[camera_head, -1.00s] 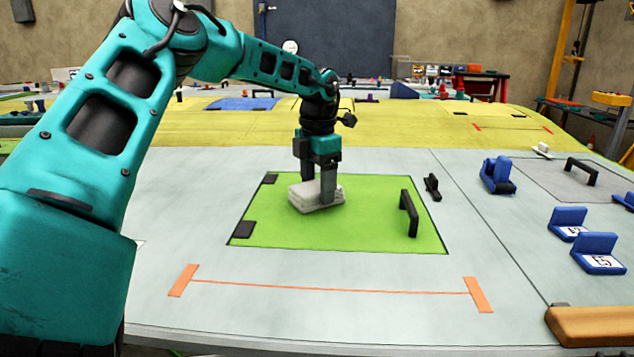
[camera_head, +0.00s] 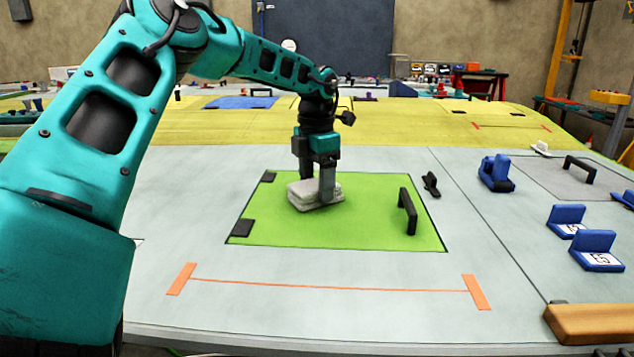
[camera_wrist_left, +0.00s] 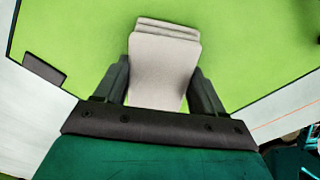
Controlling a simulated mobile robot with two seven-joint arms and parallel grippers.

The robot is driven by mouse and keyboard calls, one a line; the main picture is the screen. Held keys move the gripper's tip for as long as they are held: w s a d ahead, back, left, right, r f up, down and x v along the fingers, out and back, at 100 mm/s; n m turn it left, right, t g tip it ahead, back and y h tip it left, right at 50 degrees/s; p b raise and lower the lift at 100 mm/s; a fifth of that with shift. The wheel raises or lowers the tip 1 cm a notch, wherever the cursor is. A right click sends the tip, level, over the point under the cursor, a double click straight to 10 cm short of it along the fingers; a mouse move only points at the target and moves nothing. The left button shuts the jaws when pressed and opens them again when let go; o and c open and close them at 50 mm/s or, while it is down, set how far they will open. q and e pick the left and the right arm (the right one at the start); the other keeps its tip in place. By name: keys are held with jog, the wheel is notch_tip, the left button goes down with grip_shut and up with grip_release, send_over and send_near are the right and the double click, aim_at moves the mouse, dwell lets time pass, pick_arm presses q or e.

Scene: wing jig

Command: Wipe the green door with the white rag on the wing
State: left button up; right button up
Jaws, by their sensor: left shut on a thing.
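The green door (camera_head: 350,228) lies flush in the grey wing surface, with two black hinges on its left side and a black handle (camera_head: 407,212) on its right. The white rag (camera_head: 312,203), a folded stack, is on the door left of the handle. My left gripper (camera_head: 317,190) points down and is shut on the rag, at the door's surface. In the left wrist view the rag (camera_wrist_left: 163,65) sits between the two dark fingers over green. Whether the rag presses on the door is hard to tell. My right gripper is not in view.
A small black latch (camera_head: 431,184) stands right of the door. Blue clamps (camera_head: 496,173) and blue brackets (camera_head: 597,251) stand farther right. An orange line (camera_head: 330,287) runs in front of the door. A brown block (camera_head: 590,324) lies at the front right.

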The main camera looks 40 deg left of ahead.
pick_arm(q)
jog(key=shift+s+d+f+b, duration=0.1)
jog(key=shift+s+d+b, duration=0.65)
jog(key=shift+s+d, duration=0.35)
jog(key=shift+s+d+f+b, duration=0.1)
jog(key=shift+s+d+b, duration=0.7)
jog(key=shift+s, duration=0.45)
jog(key=shift+s+d+r+b, duration=0.2)
jog(key=shift+s+d+b, duration=0.1)
jog(key=shift+s+d, duration=0.5)
jog(key=shift+a+r, duration=0.1)
jog(key=shift+r, duration=0.05)
jog(key=shift+r+p, duration=2.35)
jog(key=shift+r, duration=0.6)
notch_tip(320, 180, up, 3)
jog(key=shift+p, duration=1.15)
